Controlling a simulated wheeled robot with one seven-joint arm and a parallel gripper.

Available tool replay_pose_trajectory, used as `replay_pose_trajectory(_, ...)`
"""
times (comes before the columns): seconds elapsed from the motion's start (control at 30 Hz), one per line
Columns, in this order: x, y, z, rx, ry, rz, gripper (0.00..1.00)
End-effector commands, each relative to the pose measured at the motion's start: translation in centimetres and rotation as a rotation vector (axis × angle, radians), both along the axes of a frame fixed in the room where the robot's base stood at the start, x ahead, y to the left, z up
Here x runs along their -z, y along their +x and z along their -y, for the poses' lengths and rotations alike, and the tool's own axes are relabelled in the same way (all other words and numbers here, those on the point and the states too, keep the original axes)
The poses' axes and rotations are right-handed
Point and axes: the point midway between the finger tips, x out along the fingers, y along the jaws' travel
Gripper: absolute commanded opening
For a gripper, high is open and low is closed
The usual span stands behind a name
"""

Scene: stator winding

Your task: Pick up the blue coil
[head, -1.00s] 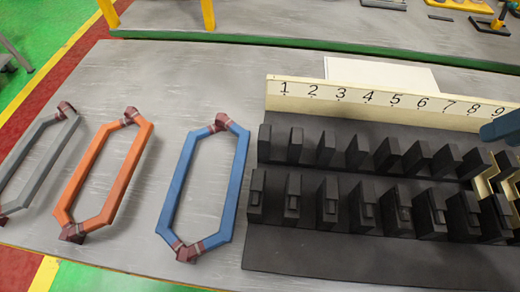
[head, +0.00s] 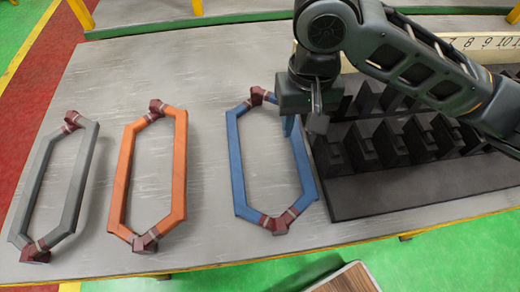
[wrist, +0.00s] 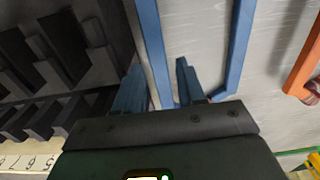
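The blue coil (head: 238,168) is an elongated loop with dark red wrapped ends, lying on the grey table left of the black slotted block. My gripper (head: 290,122) is above its right long side, close to the far end, and my gripper body hides part of that end. In the wrist view, the two blue fingers of my gripper (wrist: 158,85) are apart. One long side of the blue coil (wrist: 150,38) runs down into the gap between them. Whether the fingers touch it cannot be told.
An orange coil (head: 179,165) and a grey coil (head: 80,185) lie to the left on the table (head: 205,220). The black slotted block (head: 345,200) with a numbered strip (head: 475,43) stands close on the right. A wooden-topped object (head: 345,280) is at the bottom edge.

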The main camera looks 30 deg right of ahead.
Motion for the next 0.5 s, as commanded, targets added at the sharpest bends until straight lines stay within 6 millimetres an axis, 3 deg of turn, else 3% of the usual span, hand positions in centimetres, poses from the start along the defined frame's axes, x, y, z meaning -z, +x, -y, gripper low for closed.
replay_pose_trajectory(0.33, 4.3, -0.1, 0.3, 0.000, -0.001, -0.001, 0.39)
replay_pose_trajectory(0.5, 5.5, -0.1, 0.3, 0.000, -0.001, 0.001, 0.39)
